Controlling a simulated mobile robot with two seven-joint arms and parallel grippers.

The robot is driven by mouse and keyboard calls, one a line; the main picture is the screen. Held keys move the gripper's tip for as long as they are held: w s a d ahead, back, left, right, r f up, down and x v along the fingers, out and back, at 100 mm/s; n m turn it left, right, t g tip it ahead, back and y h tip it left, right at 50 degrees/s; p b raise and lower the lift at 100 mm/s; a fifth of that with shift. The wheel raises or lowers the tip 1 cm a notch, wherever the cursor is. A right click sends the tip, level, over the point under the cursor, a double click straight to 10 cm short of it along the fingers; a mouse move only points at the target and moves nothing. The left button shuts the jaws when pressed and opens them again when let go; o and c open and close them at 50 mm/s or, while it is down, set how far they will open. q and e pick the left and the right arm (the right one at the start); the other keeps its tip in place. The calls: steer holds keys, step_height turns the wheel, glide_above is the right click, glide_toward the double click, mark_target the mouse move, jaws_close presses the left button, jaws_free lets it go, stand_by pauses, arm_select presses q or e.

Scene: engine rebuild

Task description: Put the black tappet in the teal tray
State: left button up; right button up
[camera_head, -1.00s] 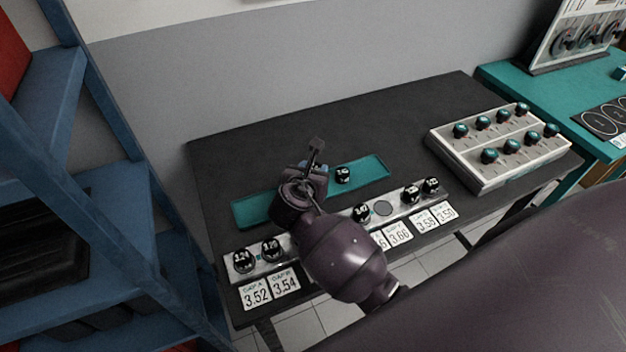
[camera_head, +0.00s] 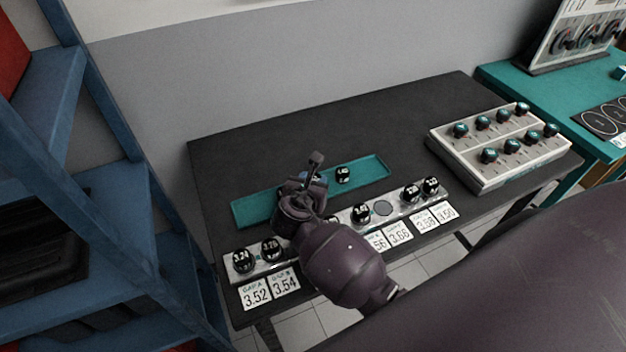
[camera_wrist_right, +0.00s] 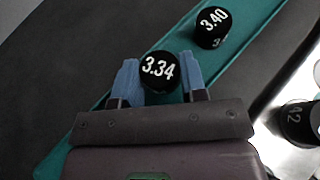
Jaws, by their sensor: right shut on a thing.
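My right gripper (camera_wrist_right: 160,82) has its blue fingers on both sides of a black tappet marked 3.34 (camera_wrist_right: 159,71) and is shut on it. In the head view the right gripper (camera_head: 313,177) is over the teal tray (camera_head: 372,166), and its wrist hides much of the tray's middle. I cannot tell whether the held tappet touches the tray floor. Another black tappet, marked 3.40 (camera_wrist_right: 212,27), stands in the tray to the right of the held one; it also shows in the head view (camera_head: 342,174). My left gripper is out of view.
A metal rail (camera_head: 336,219) in front of the tray holds several black tappets, with number cards (camera_head: 398,234) before it. A grey box (camera_head: 500,172) with teal-topped parts stands at the right. The dark table behind the tray is clear. A blue shelf (camera_head: 120,130) stands at left.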

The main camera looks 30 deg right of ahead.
steer(key=shift+s+f, duration=0.1)
steer(key=shift+f, duration=0.1)
steer(key=o, duration=0.9)
steer(key=shift+o, duration=0.2)
steer(key=shift+f, duration=0.1)
steer(key=shift+r, duration=0.3)
steer(key=v, duration=0.7)
steer(key=r+v, duration=0.1)
steer(key=v, duration=0.3)
steer(key=shift+a+r+p, duration=0.1)
steer(key=shift+p, duration=0.2)
steer(key=shift+s+a+r, duration=0.15)
steer(key=shift+s, duration=0.05)
